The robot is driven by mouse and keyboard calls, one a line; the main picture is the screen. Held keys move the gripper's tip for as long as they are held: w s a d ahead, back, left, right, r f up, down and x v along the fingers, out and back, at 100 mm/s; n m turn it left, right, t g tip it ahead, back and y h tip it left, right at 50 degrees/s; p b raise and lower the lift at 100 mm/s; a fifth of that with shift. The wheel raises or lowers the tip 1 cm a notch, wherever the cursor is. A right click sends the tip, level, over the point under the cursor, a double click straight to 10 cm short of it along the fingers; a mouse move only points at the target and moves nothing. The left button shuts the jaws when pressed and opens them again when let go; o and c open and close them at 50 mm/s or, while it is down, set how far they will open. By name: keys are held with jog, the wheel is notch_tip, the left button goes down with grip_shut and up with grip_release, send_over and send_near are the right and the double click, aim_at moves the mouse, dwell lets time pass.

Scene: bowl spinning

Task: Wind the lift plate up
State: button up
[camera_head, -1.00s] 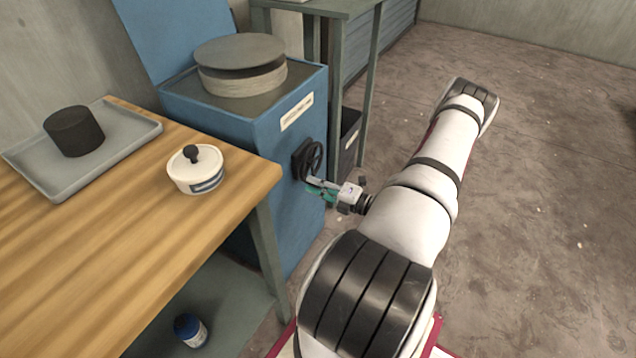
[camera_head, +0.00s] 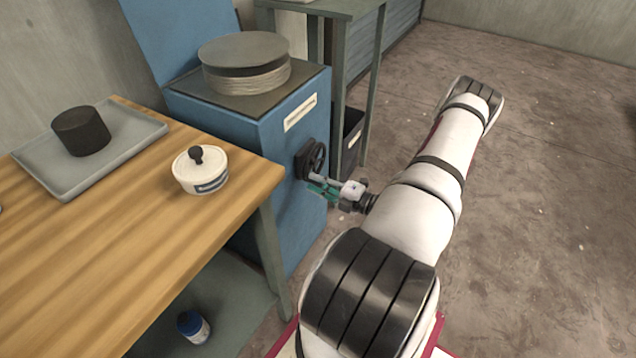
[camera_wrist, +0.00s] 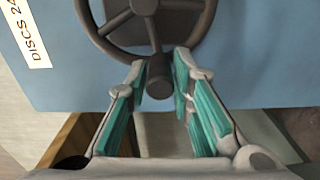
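A blue cabinet (camera_head: 285,190) stands beyond the wooden table. A round grey plate (camera_head: 243,50) sits on a stack of pale discs (camera_head: 247,78) at its top; whether this plate is the lift plate I cannot tell. A dark handwheel (camera_head: 314,158) is on the cabinet's side; it also shows in the wrist view (camera_wrist: 153,30). Its crank knob (camera_wrist: 159,76) points toward my wrist camera. My gripper (camera_head: 318,184) is at the wheel. In the wrist view, its teal-padded fingers (camera_wrist: 158,72) are apart, one on each side of the knob, with small gaps visible.
A blue bottle (camera_head: 193,327) is below. Floor (camera_head: 550,200) on the right is open.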

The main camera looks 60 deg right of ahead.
jog(key=shift+o, duration=0.9)
jog(key=s+d, duration=0.1)
jog(key=s, duration=1.1)
